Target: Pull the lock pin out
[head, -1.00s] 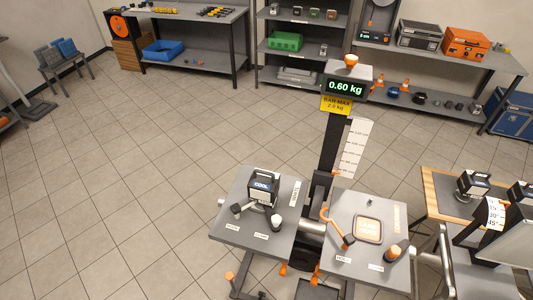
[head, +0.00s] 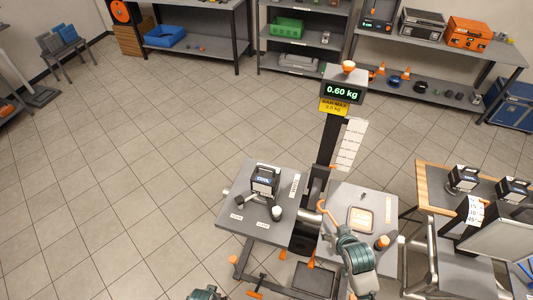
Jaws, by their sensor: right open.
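A stand with two grey plates and a column display reading 0.60 kg (head: 344,90) is in front of me. On the right plate (head: 388,262) is an orange hooked part (head: 328,211), its lower end hidden by my right gripper. An orange-topped knob (head: 382,242) stands right of the gripper. I cannot tell which part is the lock pin. My right gripper (head: 343,233) is open over the plate's left side, close to the orange hook; contact is unclear. A small teal piece of my left arm (head: 206,293) shows at the bottom edge, its jaws unclear.
The left plate (head: 243,222) bears a black-and-white block marked COOL (head: 264,179) and small knobs. A wood-edged bench (head: 432,186) with similar blocks stands at right. Shelves line the back wall. The floor at left is clear.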

